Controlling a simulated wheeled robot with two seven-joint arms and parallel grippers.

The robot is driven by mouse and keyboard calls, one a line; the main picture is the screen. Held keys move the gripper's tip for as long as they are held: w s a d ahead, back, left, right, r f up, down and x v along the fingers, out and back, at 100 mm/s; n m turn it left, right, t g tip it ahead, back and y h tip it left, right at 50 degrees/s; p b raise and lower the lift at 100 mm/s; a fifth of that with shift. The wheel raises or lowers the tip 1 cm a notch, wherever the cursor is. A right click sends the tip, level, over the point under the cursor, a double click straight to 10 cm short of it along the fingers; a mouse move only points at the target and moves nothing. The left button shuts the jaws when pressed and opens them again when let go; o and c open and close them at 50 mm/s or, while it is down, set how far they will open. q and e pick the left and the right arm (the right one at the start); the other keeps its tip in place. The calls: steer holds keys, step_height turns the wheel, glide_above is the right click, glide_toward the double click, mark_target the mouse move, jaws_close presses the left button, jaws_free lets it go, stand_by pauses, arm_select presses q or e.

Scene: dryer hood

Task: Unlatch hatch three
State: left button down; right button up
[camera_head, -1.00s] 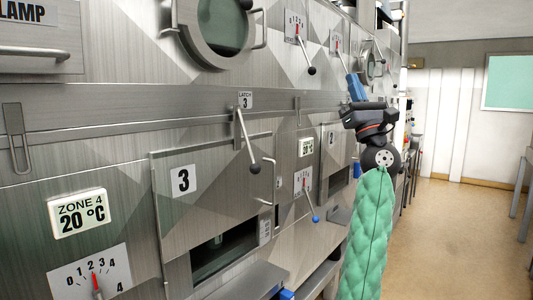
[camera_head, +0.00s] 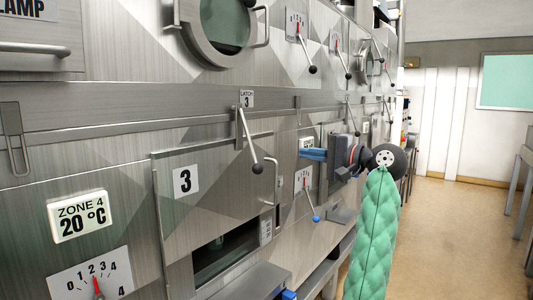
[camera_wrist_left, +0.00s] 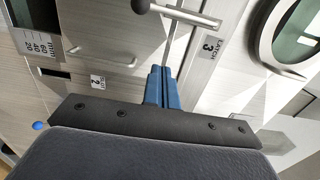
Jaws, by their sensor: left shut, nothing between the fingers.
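Hatch three (camera_head: 185,225) is a metal door with a "3" label, a side handle (camera_head: 273,182) and a dark opening below. It looks closed. Its latch lever (camera_head: 248,138), under the "LATCH 3" tag (camera_head: 246,99), slants down to the right and ends in a dark knob. In the left wrist view the lever's knob (camera_wrist_left: 140,6) is at the top, near the tag (camera_wrist_left: 210,46). My left gripper (camera_head: 304,154) is to the right of the lever, blue fingers pointing left, shut and empty, apart from the knob. It also shows in the wrist view (camera_wrist_left: 161,74). My right gripper is out of view.
A dial with a blue-knobbed lever (camera_head: 305,190) is just below my left gripper. Other dark-knobbed levers (camera_head: 307,58) are higher up. The floor (camera_head: 455,225) on the right is clear.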

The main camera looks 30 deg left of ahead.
mark_target(250, 139)
arm_select(q)
steer(key=shift+n, duration=0.4)
steer(key=shift+a, duration=0.1)
